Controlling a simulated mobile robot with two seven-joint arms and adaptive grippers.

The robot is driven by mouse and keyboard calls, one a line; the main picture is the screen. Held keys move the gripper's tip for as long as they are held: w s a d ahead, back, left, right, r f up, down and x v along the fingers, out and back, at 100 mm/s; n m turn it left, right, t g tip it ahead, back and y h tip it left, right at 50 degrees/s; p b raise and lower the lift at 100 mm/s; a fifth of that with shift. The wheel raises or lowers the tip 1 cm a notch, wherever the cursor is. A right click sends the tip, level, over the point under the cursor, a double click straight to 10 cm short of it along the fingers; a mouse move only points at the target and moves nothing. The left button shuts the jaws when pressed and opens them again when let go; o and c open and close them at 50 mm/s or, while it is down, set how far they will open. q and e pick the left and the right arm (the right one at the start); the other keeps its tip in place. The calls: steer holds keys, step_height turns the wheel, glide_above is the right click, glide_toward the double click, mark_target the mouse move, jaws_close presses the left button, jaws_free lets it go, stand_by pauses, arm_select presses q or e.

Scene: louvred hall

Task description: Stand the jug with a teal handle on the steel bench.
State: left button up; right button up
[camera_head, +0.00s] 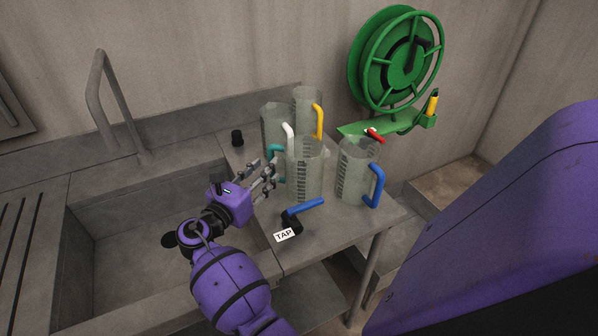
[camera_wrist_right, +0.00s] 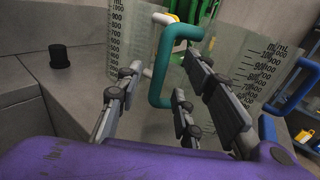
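The jug with the teal handle (camera_head: 307,172) is clear, with dark scale marks, and stands upright on the grey steel top (camera_head: 330,225) beside the sink. Its teal handle (camera_wrist_right: 162,72) points toward my right gripper (camera_head: 264,180). In the right wrist view the gripper (camera_wrist_right: 165,110) is open, its fingers spread to either side of the handle. I cannot tell whether they touch it. The jug's body (camera_wrist_right: 245,62) is partly behind the right-hand fingers. My left gripper is not in view. Which surface is the steel bench is not clear.
Close by stand a white-handled jug (camera_head: 273,122), a yellow-handled jug (camera_head: 305,97) and a blue-handled jug (camera_head: 353,172). A blue-levered tap labelled TAP (camera_head: 303,207) is in front. The sink basin (camera_head: 140,235) lies left, a black knob (camera_head: 237,137) behind, a green hose reel (camera_head: 395,60) on the wall.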

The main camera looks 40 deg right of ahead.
steer(key=x, duration=0.2)
steer(key=shift+w+d, duration=0.1)
steer(key=shift+d, duration=0.2)
steer(key=shift+d+f, duration=0.1)
steer(key=shift+d, duration=0.05)
jaws_close()
steer(key=shift+r, duration=0.2)
